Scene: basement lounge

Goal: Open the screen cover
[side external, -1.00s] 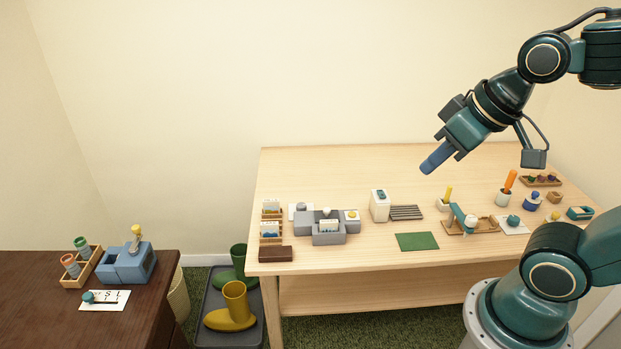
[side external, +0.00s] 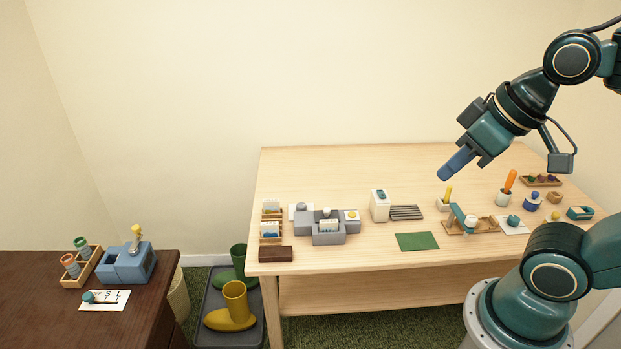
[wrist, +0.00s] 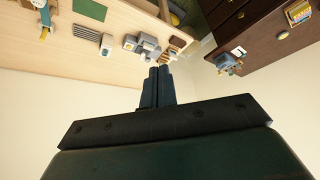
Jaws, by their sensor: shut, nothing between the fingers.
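My gripper (side external: 445,175) is shut and empty, raised above the back right part of the light wooden table (side external: 330,175). Its blue fingers also show pressed together in the wrist view (wrist: 158,72). I cannot tell for sure which thing is the screen cover. A white box (side external: 380,206) with a small dark panel on top stands mid-table, left of and below my gripper in the side view. A grey device (side external: 328,236) with a white card stands further left. Both are apart from my gripper. The wrist view shows the white box (wrist: 106,45) and the grey device (wrist: 148,46).
A slatted dark rack (side external: 406,212) and a green mat (side external: 417,241) lie near the white box. A wooden stand with a teal lever (side external: 458,219) and several small pots are to the right. A dark brown table (side external: 60,325) holds a blue device (side external: 126,265) at left.

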